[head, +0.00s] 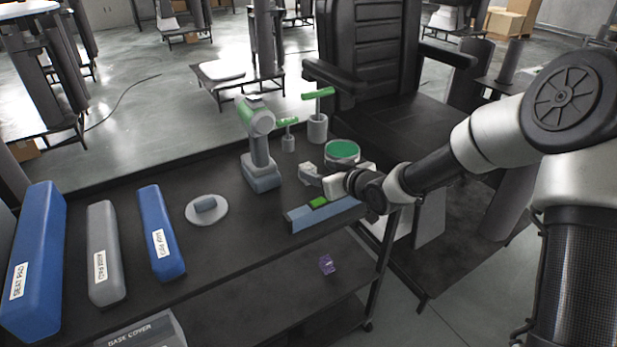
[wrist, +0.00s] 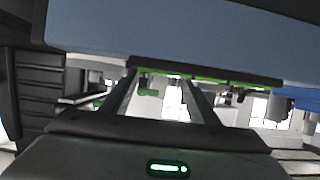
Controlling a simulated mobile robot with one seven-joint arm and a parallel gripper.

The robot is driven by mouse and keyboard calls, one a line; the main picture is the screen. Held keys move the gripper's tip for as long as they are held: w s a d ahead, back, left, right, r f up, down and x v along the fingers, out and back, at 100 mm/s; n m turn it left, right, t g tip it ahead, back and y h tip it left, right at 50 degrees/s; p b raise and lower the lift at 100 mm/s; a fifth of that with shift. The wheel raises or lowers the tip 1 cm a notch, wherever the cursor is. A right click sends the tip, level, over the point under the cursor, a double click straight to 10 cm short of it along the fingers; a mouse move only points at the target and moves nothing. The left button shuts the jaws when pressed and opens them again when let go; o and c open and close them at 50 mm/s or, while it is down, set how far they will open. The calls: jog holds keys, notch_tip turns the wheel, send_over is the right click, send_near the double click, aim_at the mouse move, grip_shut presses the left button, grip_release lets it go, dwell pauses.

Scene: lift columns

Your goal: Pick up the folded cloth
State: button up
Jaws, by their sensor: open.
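A low blue-grey piece (head: 322,215) with a small green patch (head: 319,202) lies near the table's right end. It may be the folded cloth, but I cannot tell for sure. My gripper (head: 308,178) is open and stands close behind and above it, partly over its far side. In the wrist view a large blue-grey surface (wrist: 160,30) with a green strip fills the top, close to the camera. My two fingers (wrist: 165,98) show apart there, with nothing seen between them.
A grey-green tool (head: 259,145) stands upright on the dark table, left of my gripper. Blue pads (head: 160,232) and a round disc (head: 207,210) lie left. A purple item (head: 326,265) is on the lower shelf.

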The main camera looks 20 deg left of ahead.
aim_at(309, 168)
jog(key=shift+f+b+x, duration=0.15)
jog(key=shift+b+x, duration=0.25)
jog(key=shift+x, duration=1.2)
jog(key=shift+f+b+x, duration=0.1)
jog(key=shift+b+x, duration=0.25)
jog(key=shift+x, duration=1.25)
jog(key=shift+s, duration=0.15)
jog(key=c, duration=1.1)
